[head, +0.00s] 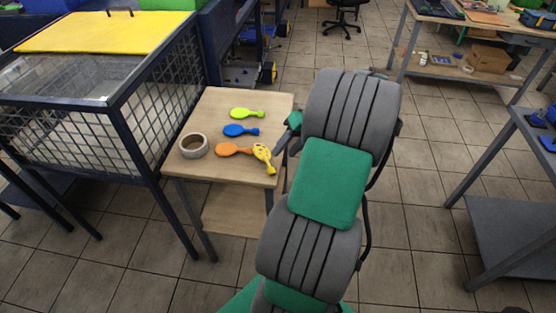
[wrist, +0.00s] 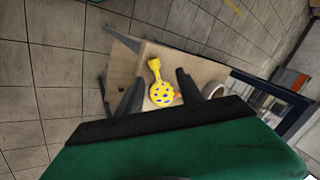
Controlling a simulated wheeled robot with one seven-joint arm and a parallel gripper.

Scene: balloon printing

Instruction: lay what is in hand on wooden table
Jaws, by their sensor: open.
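The wooden table (head: 222,107) stands left of my arm. A yellow balloon with blue spots (head: 263,155) is over its right front part, its neck toward the front edge, its round end overlapping the orange balloon (head: 229,150). I cannot tell whether it lies flat on the tabletop or partly on the orange one. My gripper (head: 281,151) is open at the table's right edge, close to the spotted balloon. In the wrist view, the spotted balloon (wrist: 162,94) shows between the two spread fingers, with no finger visibly touching it.
A blue balloon (head: 238,130), a lime green balloon (head: 246,113) and a roll of tape (head: 193,146) lie on the table. A mesh-sided cage with a yellow lid (head: 95,32) stands close on its left. The table's back left corner is clear.

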